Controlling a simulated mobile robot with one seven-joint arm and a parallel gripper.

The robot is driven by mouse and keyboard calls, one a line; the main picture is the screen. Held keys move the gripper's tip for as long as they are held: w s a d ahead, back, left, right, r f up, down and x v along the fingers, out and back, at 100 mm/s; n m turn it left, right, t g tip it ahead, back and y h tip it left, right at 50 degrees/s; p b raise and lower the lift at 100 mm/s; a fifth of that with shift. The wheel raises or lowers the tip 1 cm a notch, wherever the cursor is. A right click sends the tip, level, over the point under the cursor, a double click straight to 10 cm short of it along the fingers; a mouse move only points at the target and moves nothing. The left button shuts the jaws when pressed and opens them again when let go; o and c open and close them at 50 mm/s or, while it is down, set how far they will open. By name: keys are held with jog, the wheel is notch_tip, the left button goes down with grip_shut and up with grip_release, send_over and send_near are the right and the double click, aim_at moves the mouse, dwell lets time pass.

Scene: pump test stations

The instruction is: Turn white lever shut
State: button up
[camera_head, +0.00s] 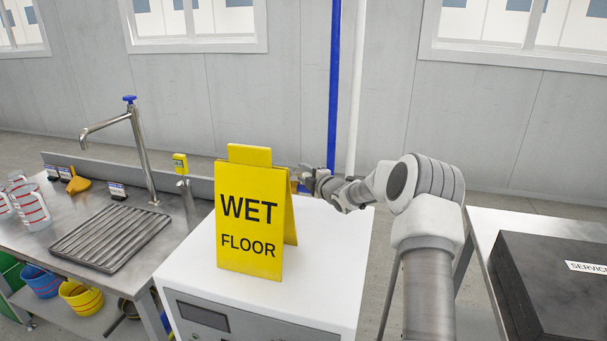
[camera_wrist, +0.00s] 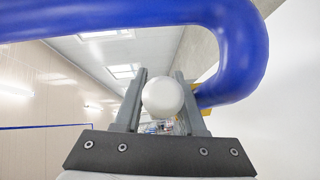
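A round white knob (camera_wrist: 163,98), which looks like the end of the white lever, sits between the two fingers of my gripper (camera_wrist: 162,100) in the wrist view. No gap shows between the knob and either finger, so the gripper looks shut on it. The rest of the lever is hidden. In the head view my gripper (camera_head: 308,180) is just right of the yellow sign, in front of the upright pipes. The lever cannot be made out there.
A thick blue pipe (camera_wrist: 235,40) bends over and right of my gripper. A yellow wet floor sign (camera_head: 249,215) stands on a white cabinet (camera_head: 335,260) close to my gripper. A steel bench (camera_head: 100,225) is left; a black case (camera_head: 550,280) lies right.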

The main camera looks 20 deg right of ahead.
jog(key=shift+w, duration=0.15)
grip_shut()
dwell(1.4)
